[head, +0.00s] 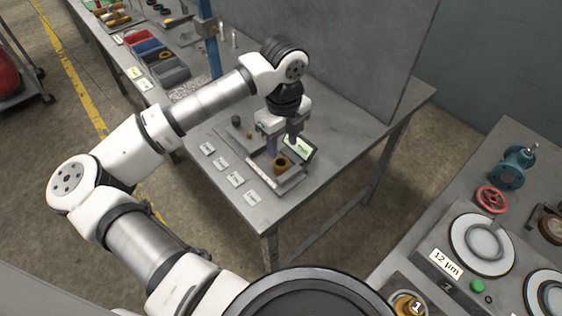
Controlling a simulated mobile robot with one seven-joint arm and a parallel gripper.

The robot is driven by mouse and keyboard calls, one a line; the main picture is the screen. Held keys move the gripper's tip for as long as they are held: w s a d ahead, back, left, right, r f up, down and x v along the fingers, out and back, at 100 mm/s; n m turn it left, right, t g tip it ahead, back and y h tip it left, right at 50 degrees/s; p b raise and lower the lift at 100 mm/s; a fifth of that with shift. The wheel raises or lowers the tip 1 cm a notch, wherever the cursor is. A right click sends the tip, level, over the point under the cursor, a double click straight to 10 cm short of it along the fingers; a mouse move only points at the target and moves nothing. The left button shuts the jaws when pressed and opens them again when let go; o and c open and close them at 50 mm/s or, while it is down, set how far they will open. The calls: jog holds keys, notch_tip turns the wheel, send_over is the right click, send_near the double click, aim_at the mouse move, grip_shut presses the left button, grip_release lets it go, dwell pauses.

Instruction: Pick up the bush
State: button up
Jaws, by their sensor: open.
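A brass-coloured bush (281,164) with a dark bore stands upright in a shallow grey tray (292,184) on the grey table. My gripper (283,148) points down just above and behind the bush in the head view. Its jaws are apart, and I see nothing held between them. Whether a fingertip touches the bush cannot be told at this size. The gripper hides part of the tray's far side.
A dark cylinder (236,121) and a small brass piece (249,135) stand to the left. Several white label cards line the table's near-left edge. A tall grey panel (330,50) rises behind.

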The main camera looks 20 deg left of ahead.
aim_at(281, 162)
notch_tip(281, 162, down, 3)
jog(key=shift+w+a+f+p, duration=0.15)
jog(key=shift+f+p, duration=0.55)
jog(key=shift+f, duration=0.65)
jog(key=shift+w+a+f+p, duration=0.1)
jog(key=shift+f+p, duration=0.6)
jog(key=shift+f, duration=0.6)
jog(key=c, duration=0.8)
jog(key=shift+r, duration=0.1)
